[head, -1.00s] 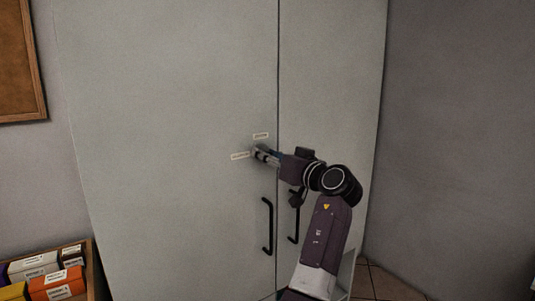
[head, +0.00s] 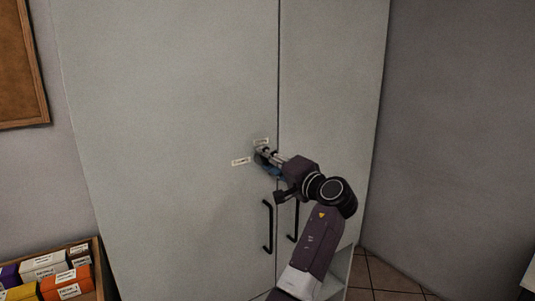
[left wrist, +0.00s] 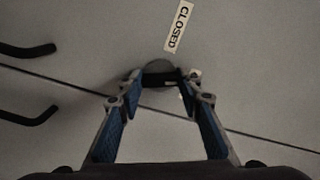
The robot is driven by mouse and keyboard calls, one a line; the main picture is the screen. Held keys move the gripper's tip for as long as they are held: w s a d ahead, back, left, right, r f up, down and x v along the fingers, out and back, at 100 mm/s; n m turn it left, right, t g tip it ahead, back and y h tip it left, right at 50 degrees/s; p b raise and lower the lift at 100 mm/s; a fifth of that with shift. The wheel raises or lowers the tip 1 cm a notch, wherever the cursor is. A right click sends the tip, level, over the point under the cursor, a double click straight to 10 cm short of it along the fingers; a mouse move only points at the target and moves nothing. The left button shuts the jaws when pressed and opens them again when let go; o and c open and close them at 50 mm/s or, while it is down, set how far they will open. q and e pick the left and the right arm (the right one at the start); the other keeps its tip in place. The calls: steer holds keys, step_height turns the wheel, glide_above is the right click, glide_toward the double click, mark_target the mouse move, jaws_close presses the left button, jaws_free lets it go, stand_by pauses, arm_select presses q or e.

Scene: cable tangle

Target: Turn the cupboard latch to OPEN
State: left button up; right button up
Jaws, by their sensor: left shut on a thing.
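The cupboard latch (left wrist: 158,68) shows in the left wrist view as a round grey base with a dark bar, between the fingertips. My left gripper (left wrist: 156,88) is shut on it. In the head view, the gripper (head: 262,153) reaches the left cupboard door (head: 185,120) from the lower right and hides most of the latch. A CLOSED label (left wrist: 179,27) is readable in the left wrist view. In the head view, one pale label (head: 241,161) is left of the fingertips and another (head: 261,141) just above them, too small to read. My right gripper is out of view.
Two black door handles (head: 267,228) (head: 293,222) hang below the latch, beside the seam; my left arm passes close to the right one. A box of labelled cartons (head: 66,285) stands at lower left. Floor shows at lower right.

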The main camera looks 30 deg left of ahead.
arm_select(q)
steer(key=shift+r+m+p, duration=0.1)
steer(key=shift+m+p, duration=1.6)
steer(key=shift+m, duration=0.5)
steer(key=o, duration=1.2)
steer(key=shift+c, duration=0.2)
steer(key=shift+d, duration=0.1)
